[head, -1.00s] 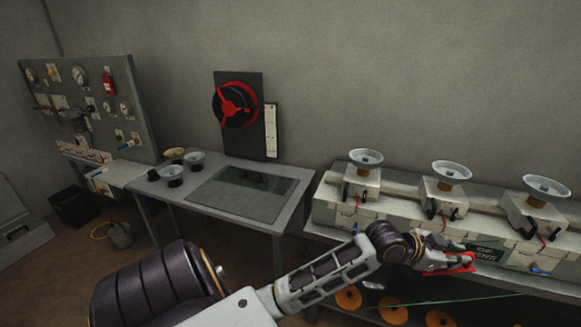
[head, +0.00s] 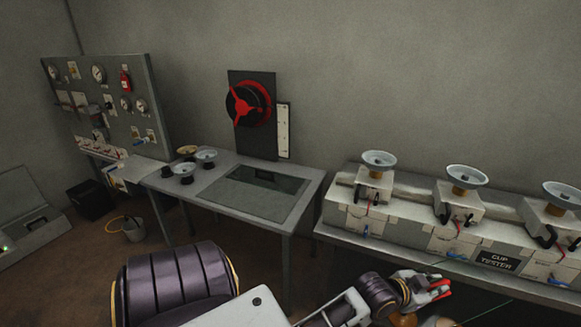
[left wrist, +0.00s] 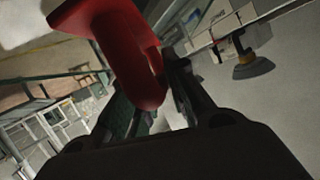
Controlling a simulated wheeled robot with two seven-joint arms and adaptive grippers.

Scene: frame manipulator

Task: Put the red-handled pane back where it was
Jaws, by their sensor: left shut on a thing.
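My left gripper (head: 428,286) is in the lower right of the head view, in front of the cup tester bench. It is shut on the pane's red handle (head: 440,284). In the left wrist view the red handle (left wrist: 125,45) stands large between the fingers (left wrist: 150,100). The pane itself is hard to make out; a thin green line (head: 490,311) near the gripper may be its edge. My right gripper is not in view.
The cup tester (head: 430,222) with several suction cups stands on the right bench. The left table (head: 228,165) holds a dark glass panel (head: 262,190) and small cups (head: 183,171). A red hand wheel (head: 247,104) is on the wall. A bucket (head: 133,229) stands on the floor.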

